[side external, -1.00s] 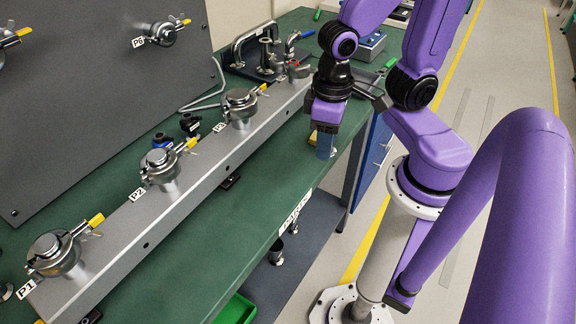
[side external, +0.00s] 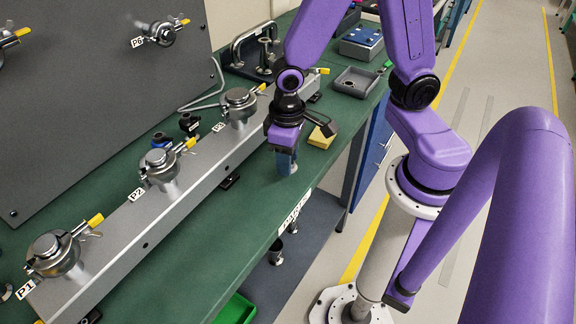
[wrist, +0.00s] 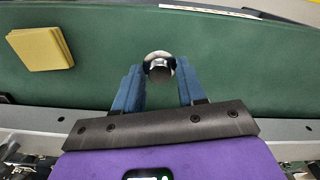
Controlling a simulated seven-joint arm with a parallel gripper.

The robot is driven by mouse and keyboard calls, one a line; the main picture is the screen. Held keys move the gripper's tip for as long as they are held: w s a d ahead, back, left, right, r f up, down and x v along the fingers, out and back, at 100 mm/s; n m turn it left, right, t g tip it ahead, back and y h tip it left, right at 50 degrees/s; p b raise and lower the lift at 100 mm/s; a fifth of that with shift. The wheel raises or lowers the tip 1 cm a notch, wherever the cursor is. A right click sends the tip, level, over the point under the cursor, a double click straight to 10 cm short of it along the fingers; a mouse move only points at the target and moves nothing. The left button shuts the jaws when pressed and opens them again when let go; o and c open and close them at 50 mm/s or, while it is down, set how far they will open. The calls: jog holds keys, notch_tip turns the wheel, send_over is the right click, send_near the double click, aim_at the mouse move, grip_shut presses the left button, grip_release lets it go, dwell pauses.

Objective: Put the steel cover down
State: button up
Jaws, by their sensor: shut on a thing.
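The steel cover (wrist: 159,64) is a small round shiny piece in the wrist view, between the two blue fingers. My gripper (wrist: 158,82) is shut on it. In the side view my gripper (side external: 286,164) points down over the green bench top (side external: 232,212), close to its front edge and right of the grey rail. The fingers mostly hide the cover there. I cannot tell whether the cover touches the bench.
The grey rail (side external: 115,238) carries several clamped ports with yellow handles. A yellow pad (side external: 322,137) lies just behind my gripper. A grey tray (side external: 357,80) and a blue-topped box (side external: 362,42) are farther back. Bare bench lies in front of my gripper.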

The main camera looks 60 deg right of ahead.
jog(key=shift+f, duration=1.5)
jog(key=o, duration=1.1)
jog(key=shift+f, duration=0.15)
jog(key=shift+c, duration=0.2)
notch_tip(320, 180, up, 12)
jog(key=s+d+r+n, duration=0.2)
jog(key=s+n, duration=0.7)
jog(key=s, duration=0.2)
jog(key=shift+s+d+n, duration=0.2)
jog(key=shift+d+n, duration=0.1)
jog(key=shift+d, duration=0.1)
